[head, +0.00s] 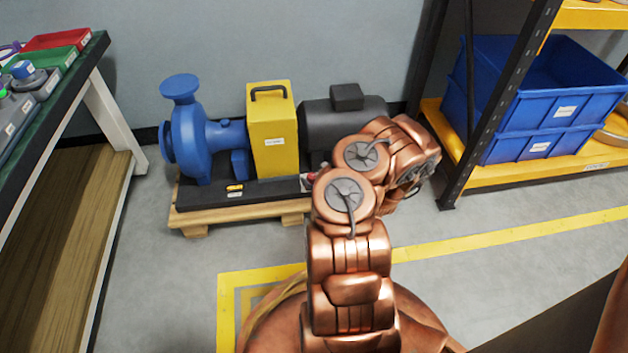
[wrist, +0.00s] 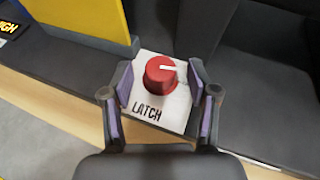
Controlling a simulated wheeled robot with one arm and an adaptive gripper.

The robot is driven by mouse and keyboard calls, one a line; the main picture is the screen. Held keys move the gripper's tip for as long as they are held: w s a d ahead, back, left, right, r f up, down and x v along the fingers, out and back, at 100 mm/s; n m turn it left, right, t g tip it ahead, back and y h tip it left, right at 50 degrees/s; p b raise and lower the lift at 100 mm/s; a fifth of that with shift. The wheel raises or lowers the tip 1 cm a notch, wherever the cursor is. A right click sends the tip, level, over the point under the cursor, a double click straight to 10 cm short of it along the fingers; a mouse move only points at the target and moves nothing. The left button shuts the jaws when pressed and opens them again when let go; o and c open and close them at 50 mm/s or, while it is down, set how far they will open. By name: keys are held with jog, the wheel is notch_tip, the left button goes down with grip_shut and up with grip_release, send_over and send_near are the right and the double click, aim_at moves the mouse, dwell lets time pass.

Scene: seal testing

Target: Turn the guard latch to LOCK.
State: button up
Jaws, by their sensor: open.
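No LOCK mark is readable there. My gripper (wrist: 165,88) is open, with one finger on each side of the knob; I cannot tell whether either finger touches it. In the head view only a sliver of red shows by the latch (head: 311,176), beside my arm. My arm hides my fingertips there. The yellow guard (head: 272,135) stands upright between the blue pump and the dark motor.
The blue pump (head: 188,135) and dark motor (head: 342,115) share a black base on a wooden pallet (head: 235,215). A shelf with blue bins (head: 545,85) stands at right. A workbench (head: 85,65) with trays is at left.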

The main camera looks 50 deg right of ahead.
jog(key=shift+c, duration=0.4)
grip_shut()
jog(key=shift+y, duration=0.4)
jog(key=shift+s+d+n+y+p, duration=0.15)
jog(key=shift+n+y+p, duration=0.25)
jog(key=shift+n+y, duration=0.4)
jog(key=shift+d+n+y+p, duration=0.1)
jog(key=shift+n+y+p, duration=0.25)
jog(key=shift+n+y, duration=0.4)
jog(key=n+y, duration=0.3)
jog(key=shift+d+f+p, duration=0.1)
jog(key=shift+d+p, duration=0.1)
jog(key=shift+p, duration=0.2)
jog(key=shift+w+d+f+n+g+y+b, duration=0.15)
jog(key=shift+n+g+y, duration=0.2)
jog(key=shift+n+y, duration=0.4)
jog(key=shift+d+r+n+g+y+b, duration=0.15)
jog(key=shift+n+g+y, duration=0.25)
jog(key=shift+n+y, duration=0.4)
jog(key=shift+w+f+n+g+y+b, duration=0.1)
jog(key=shift+n+g+y+b, duration=0.2)
jog(key=shift+n+y, duration=0.45)
jog(key=shift+n+g+y, duration=0.35)
jog(key=shift+y, duration=0.2)
jog(key=shift+d, duration=0.1)
